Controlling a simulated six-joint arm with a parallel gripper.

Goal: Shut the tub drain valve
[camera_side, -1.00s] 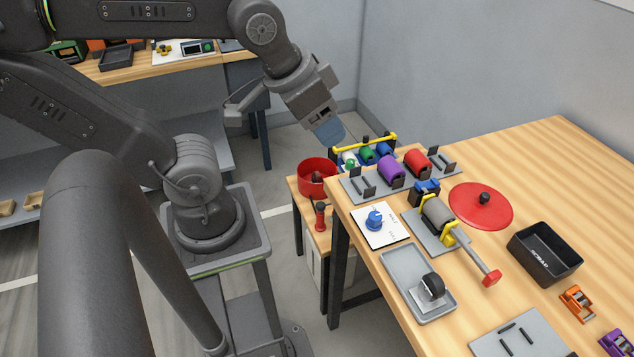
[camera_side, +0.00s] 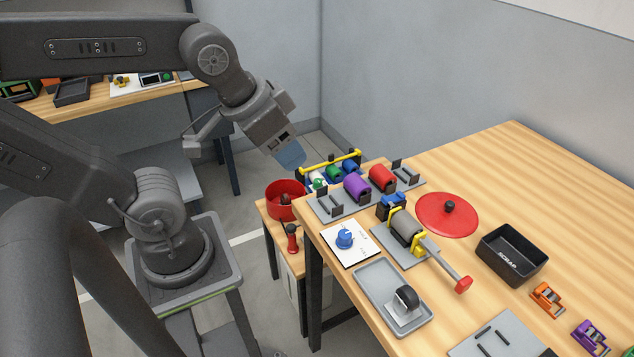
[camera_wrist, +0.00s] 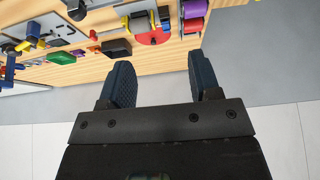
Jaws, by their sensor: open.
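A round red tub (camera_side: 283,201) stands on a low wooden stand left of the main bench in the side view. A small red-handled fitting (camera_side: 292,238) stands just in front of it; I cannot tell for sure that it is the drain valve. A blue knob (camera_side: 345,238) sits on a white plate at the bench's near left corner. My gripper (camera_side: 290,157) hangs in the air above the tub, tilted down and right, touching nothing. In the wrist view my gripper (camera_wrist: 160,62) has its two dark blue fingers apart with nothing between them.
A yellow-handled rack (camera_side: 330,163) with coloured cylinders stands just right of my gripper. The bench also carries a red disc (camera_side: 447,214), a black scrap bin (camera_side: 512,254), a grey tray (camera_side: 393,297) and a red-ended lever (camera_side: 463,285). The bench's back right is clear.

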